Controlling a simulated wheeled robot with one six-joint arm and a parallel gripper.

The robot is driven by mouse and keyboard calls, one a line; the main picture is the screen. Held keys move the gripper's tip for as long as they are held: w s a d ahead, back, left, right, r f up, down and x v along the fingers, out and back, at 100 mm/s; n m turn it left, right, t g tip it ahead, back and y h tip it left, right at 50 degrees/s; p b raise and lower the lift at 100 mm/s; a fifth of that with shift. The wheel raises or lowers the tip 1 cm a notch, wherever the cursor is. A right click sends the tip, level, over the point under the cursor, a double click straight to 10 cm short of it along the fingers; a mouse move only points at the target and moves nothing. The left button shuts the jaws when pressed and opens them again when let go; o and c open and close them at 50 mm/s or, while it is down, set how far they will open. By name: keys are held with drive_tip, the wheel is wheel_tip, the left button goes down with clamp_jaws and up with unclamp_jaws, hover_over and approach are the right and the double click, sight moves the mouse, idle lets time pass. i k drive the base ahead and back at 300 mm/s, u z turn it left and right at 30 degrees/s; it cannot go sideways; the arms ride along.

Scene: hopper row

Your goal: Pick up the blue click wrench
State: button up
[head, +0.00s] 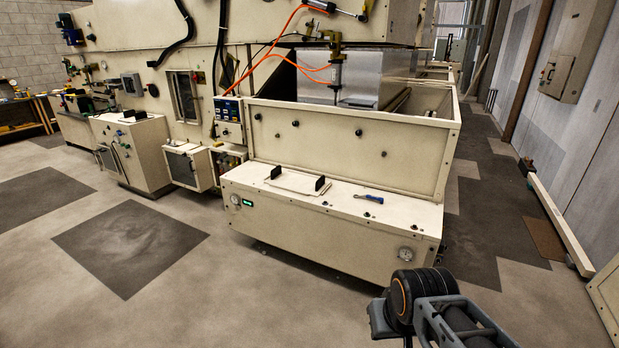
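The blue click wrench (369,198) lies on the flat cream top of the low cabinet (310,206) in the head view, right of the middle. It is small in the picture, with a blue handle and a darker end to the left. Nothing covers it. Part of my arm shows at the lower right, well apart from the wrench. My gripper's fingers do not show in this view.
A pale plate (293,182) with two black uprights sits on the same top, left of the wrench. A raised cream panel (350,148) stands behind it. Small knobs and a gauge (405,253) are on the cabinet. The floor (200,305) in front is clear.

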sight(370, 196)
drive_tip(key=i, duration=2.75)
drive_tip(key=z, duration=0.7)
drive_tip(key=i, duration=0.2)
drive_tip(key=u, duration=0.1)
